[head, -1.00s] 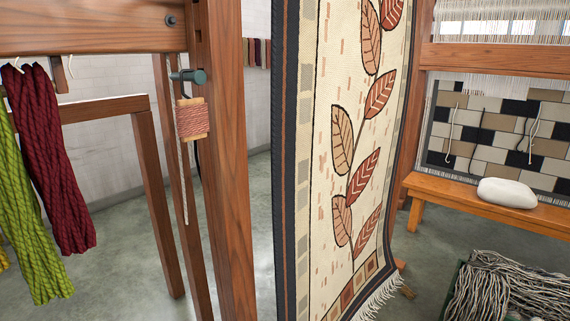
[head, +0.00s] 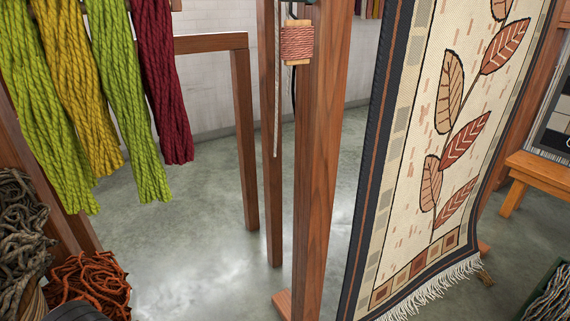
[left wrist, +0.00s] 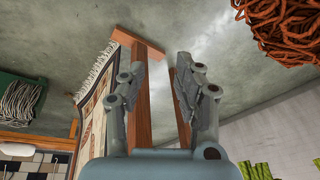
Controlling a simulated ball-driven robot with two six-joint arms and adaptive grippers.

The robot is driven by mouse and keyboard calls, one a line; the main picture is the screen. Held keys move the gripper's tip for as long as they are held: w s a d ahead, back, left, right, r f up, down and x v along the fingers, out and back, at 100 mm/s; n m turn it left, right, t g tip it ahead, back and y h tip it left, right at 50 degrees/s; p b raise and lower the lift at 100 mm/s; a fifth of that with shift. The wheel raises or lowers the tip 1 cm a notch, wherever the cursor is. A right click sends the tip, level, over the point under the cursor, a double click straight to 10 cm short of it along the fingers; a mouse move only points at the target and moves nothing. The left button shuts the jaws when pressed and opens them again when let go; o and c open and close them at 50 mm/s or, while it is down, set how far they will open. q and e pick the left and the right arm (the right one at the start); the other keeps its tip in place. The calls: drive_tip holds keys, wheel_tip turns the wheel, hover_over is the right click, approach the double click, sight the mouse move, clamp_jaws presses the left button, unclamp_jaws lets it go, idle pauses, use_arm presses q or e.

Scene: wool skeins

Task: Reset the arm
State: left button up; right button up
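My left gripper (left wrist: 158,82) shows in the left wrist view, with its two grey fingers apart and nothing between them. Beyond the fingers are a wooden post and the floor, which appear upside down. Wool skeins hang at the upper left of the head view: a lime one (head: 42,120), a yellow one (head: 82,95), another lime one (head: 125,100) and a burgundy one (head: 160,85). Green skeins also show at the lower right of the left wrist view (left wrist: 255,170).
A wooden post (head: 318,170) stands mid-view with a wound thread bobbin (head: 297,43). A leaf-patterned rug (head: 440,150) hangs to its right. Rust yarn (head: 92,280) and grey yarn (head: 22,230) lie in baskets at lower left. A bench (head: 535,170) is at right. Concrete floor (head: 190,250) is clear between.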

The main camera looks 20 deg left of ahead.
use_arm(q)
drive_tip(key=s+a+f+g+b, duration=0.1)
drive_tip(key=s+f+b, duration=0.25)
drive_tip(key=f, duration=0.95)
drive_tip(key=s+a+f+b, duration=0.1)
drive_tip(key=s+f+b, duration=0.3)
drive_tip(key=f, duration=0.9)
drive_tip(key=s+f+g+b, duration=0.1)
drive_tip(key=s+f+b, duration=0.2)
drive_tip(key=s+f, duration=1)
drive_tip(key=shift+s, duration=0.7)
drive_tip(key=shift+n, duration=0.3)
